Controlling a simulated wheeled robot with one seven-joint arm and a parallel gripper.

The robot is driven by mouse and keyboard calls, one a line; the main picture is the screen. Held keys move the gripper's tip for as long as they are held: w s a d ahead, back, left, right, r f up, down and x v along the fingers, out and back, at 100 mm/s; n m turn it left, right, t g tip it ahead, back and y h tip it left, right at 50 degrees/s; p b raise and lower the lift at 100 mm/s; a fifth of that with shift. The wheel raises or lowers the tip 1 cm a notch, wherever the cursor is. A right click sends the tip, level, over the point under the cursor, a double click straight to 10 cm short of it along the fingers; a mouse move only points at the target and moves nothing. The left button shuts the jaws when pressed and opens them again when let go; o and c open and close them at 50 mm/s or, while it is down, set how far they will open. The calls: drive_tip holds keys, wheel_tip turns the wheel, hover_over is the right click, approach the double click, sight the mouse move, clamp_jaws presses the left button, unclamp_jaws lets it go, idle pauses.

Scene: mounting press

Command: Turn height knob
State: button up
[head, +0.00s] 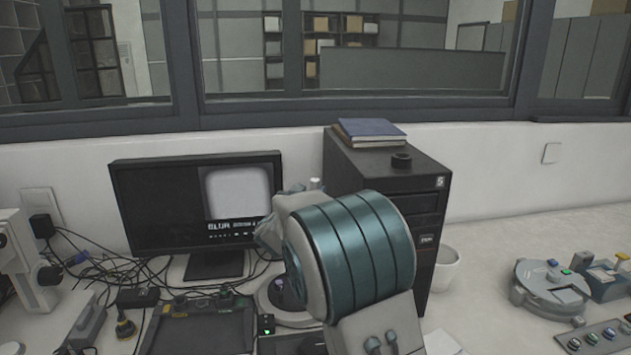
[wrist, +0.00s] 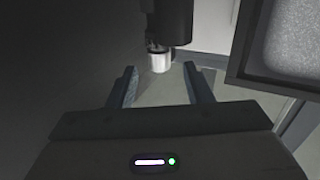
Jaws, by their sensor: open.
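In the wrist view my gripper (wrist: 160,70) is open and empty, with one finger on each side. Beyond and between the fingertips is a short pale cylinder (wrist: 160,61) under a dark cylindrical part (wrist: 170,22). It appears apart from both fingers. I cannot tell whether it is the height knob. In the head view my arm's teal-banded link covers most of the device in front of the computer. Only its round base (head: 268,308) and a small white-tipped part (head: 315,184) show. My gripper is hidden there, and no knob can be clearly made out.
A monitor (head: 155,205) stands behind left, and a black computer tower (head: 385,170) behind right. A microscope-like device (head: 18,255) is at the far left, with loose cables (head: 85,262) nearby. A white cup (head: 445,270) and a round grey device (head: 550,285) are at right.

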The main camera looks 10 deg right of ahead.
sight(314, 186)
drive_tip(key=p+x, duration=0.1)
drive_tip(key=x, duration=0.4)
drive_tip(key=shift+w+d, duration=0.2)
drive_tip(key=shift+w, duration=0.1)
drive_tip(key=c, duration=1)
